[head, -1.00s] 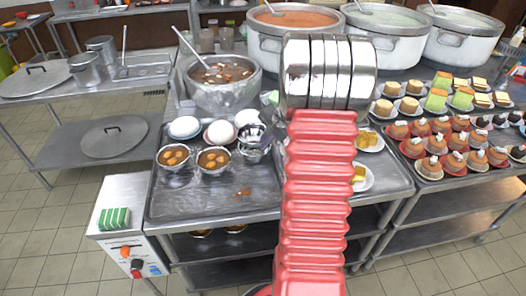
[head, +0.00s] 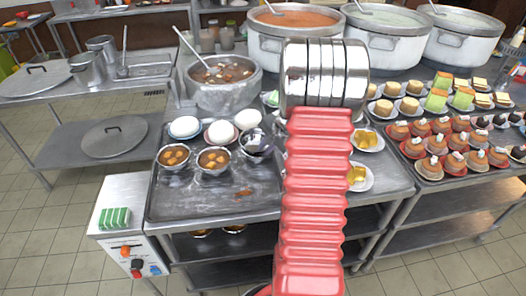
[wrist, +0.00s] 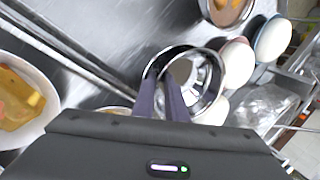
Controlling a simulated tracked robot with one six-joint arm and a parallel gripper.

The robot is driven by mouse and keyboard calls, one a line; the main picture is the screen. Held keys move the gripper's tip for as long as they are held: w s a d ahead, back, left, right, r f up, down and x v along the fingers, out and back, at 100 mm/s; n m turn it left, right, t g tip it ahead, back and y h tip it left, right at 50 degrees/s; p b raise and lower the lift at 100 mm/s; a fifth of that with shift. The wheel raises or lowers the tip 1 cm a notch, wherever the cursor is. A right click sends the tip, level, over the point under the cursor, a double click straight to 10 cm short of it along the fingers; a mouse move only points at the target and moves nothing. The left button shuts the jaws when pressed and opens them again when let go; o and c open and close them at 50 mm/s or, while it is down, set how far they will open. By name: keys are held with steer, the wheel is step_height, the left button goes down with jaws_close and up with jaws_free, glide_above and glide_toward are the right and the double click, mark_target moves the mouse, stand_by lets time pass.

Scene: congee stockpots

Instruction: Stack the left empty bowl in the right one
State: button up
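A shiny empty metal bowl (head: 257,143) is on the tray, right of two filled metal bowls, beside my arm. In the wrist view the empty bowl (wrist: 205,82) is below my gripper (wrist: 162,80). The two dark fingers are at its left rim, with a narrow gap between them. I cannot tell whether they pinch the rim. Only one empty bowl shows clearly; whether a second sits inside it or is hidden behind my arm cannot be told. In the head view my arm hides most of the gripper.
Two metal bowls with soup (head: 174,157) (head: 213,160) stand left on the metal tray (head: 190,205). White rounded crockery (head: 220,132) stands behind them. Plates with yellow food (head: 366,139) are on the right. A large soup pot (head: 222,82) stands behind. The tray's front is mostly clear.

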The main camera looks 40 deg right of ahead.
steer(key=shift+s+a+f, duration=0.1)
steer(key=shift+s+f, duration=0.1)
steer(key=v, duration=1.2)
steer(key=shift+r, duration=0.15)
steer(key=shift+w, duration=0.15)
stand_by(0.5)
steer(key=s+a+r+n, duration=0.1)
steer(key=a+r+n, duration=0.3)
steer(key=a, duration=0.8)
steer(key=a+r+n, duration=0.4)
steer(key=a+r, duration=0.1)
steer(key=a, duration=0.6)
steer(key=s+a+r+n, duration=0.1)
steer(key=s+a+n, duration=0.8)
steer(key=s+a, duration=0.4)
steer(key=a, duration=0.2)
steer(key=shift+a+r, duration=0.25)
steer(key=shift+a, duration=0.05)
